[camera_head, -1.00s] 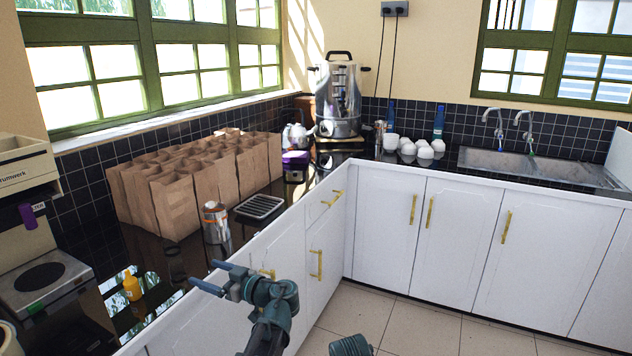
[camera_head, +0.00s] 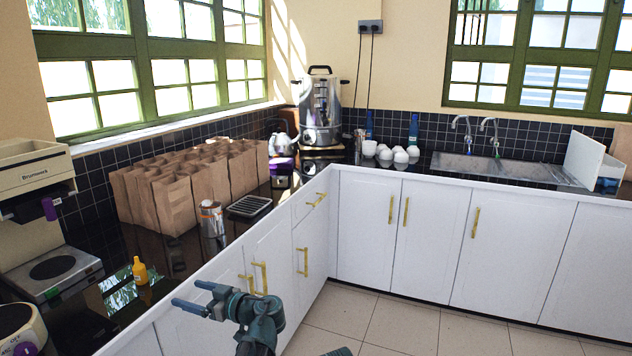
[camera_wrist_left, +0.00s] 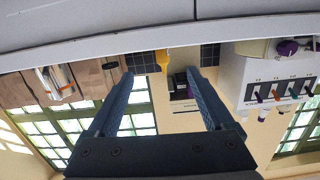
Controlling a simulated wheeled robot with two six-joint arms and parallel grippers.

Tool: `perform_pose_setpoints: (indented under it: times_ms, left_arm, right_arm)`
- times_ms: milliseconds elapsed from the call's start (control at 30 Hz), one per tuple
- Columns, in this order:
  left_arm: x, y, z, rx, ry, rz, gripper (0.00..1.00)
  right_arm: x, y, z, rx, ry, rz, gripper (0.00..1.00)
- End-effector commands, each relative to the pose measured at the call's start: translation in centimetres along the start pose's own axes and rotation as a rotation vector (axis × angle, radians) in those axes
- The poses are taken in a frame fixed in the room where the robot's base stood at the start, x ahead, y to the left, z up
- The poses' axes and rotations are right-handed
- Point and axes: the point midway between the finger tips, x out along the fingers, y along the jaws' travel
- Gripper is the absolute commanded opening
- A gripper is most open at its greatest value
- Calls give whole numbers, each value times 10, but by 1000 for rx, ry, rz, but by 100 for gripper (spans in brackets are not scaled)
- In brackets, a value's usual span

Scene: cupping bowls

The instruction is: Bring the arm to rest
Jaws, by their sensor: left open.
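My left gripper (camera_head: 184,293) is open and empty in the head view. It is in front of the left counter's white cabinet doors, with its two fingers pointing left. In the left wrist view, which looks upside down, the two spread fingers (camera_wrist_left: 160,78) have nothing held between them. The yellow bottle (camera_wrist_left: 163,60) shows beyond them, apart from the fingers. In the head view that bottle (camera_head: 140,270) stands upright on the dark counter, left of the gripper. A small teal part of mine shows at the bottom edge; no right gripper shows.
Brown paper bags (camera_head: 178,205), a metal canister (camera_head: 211,219) and a black slotted tray (camera_head: 249,206) stand on the left counter (camera_head: 180,258). A coffee machine (camera_head: 50,272) is at far left. White bowls (camera_head: 400,156) stand near the sink (camera_head: 490,166). The tiled floor (camera_head: 430,325) is open.

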Motion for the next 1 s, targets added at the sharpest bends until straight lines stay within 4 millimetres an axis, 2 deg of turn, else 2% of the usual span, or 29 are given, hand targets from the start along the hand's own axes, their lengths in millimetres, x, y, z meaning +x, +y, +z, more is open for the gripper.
perform_pose_setpoints:
  times_ms: [267,467,567,667,800,900,1000]
  left_arm:
    - [-15,-10,31,119,-133,7,86]
    - [-38,-21,68,271,-296,42,86]
    - [-57,-28,92,377,-404,83,86]
    - [-83,-38,121,511,-536,153,86]
    - [-139,-57,167,756,-758,335,86]
    - [-180,-70,193,919,-890,497,86]
    - [-218,-82,210,1048,-987,660,86]
  right_arm:
    - [0,0,0,0,0,0,50]
    - [0,0,0,0,0,0,50]
    - [0,0,0,0,0,0,50]
    - [0,0,0,0,0,0,50]
    - [0,0,0,0,0,0,50]
    - [0,0,0,0,0,0,50]
    - [0,0,0,0,0,0,50]
